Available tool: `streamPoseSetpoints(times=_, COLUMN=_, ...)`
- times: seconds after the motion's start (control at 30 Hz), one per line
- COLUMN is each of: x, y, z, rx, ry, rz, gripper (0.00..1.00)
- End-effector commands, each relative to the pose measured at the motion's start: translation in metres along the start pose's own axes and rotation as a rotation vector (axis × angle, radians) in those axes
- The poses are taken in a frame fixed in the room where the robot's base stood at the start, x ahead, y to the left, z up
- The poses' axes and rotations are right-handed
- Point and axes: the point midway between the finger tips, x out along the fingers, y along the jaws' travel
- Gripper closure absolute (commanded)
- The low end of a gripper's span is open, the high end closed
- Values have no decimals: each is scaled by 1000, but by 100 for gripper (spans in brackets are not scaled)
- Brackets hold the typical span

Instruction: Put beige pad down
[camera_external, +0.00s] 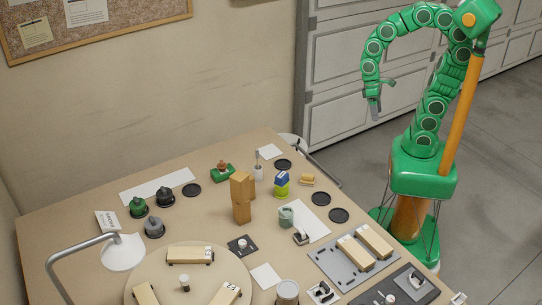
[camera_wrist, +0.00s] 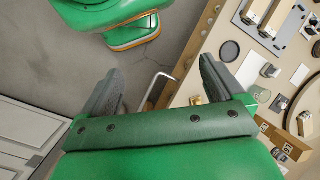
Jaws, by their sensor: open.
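A small beige block (camera_external: 307,180), the likeliest beige pad, rests on the table near its right back edge, beside two dark round discs. In the wrist view a small tan thing (camera_wrist: 197,100) shows at the table's edge, partly hidden by my right finger; I cannot tell if it is the same piece. My gripper (camera_external: 375,104) hangs in the air beyond the table's right edge, well above and apart from the block. In the wrist view my gripper (camera_wrist: 160,82) has its two grey fingers wide apart, with nothing between them.
The table (camera_external: 80,235) is crowded. Wooden blocks (camera_external: 241,197) stand mid-table, near a green mug (camera_external: 286,216) and a blue-and-green stack (camera_external: 282,183). Dark discs (camera_external: 321,199) lie near the right edge. A grey plate (camera_external: 335,262) holds two long blocks. A lamp (camera_external: 122,252) stands front left.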

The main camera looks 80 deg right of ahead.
Motion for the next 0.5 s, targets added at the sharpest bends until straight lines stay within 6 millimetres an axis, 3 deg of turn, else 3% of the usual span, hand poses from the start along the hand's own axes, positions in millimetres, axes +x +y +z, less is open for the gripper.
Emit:
streamPoseSetpoints(times=0.3, x=-15, y=35, z=42, rx=-80, ry=101, rz=150, gripper=5)
streamPoseSetpoints(times=0.5, x=-21, y=49, z=55, rx=-100, ry=136, rz=204, gripper=5)
